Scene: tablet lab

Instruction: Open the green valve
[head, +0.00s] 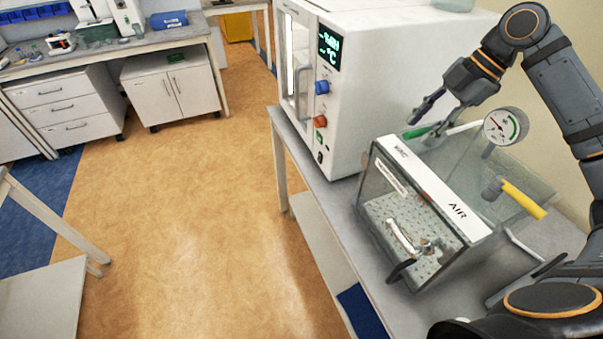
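The green valve handle (414,132) is a short green lever at the back left of a clear vacuum chamber (468,219), beside the white strip labelled VAC. My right gripper (422,131) reaches down from the upper right. Its two fingers are spread, with the fingertips close to the green handle, and the near finger hides part of it. I cannot tell whether they touch it. A yellow valve handle (523,199) is at the AIR end of the chamber. My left gripper is not in view.
A round pressure gauge (505,126) stands on the chamber close to my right gripper. A white oven (370,80) with a lit display stands just left of the chamber on the same bench (305,165). Open floor lies to the left.

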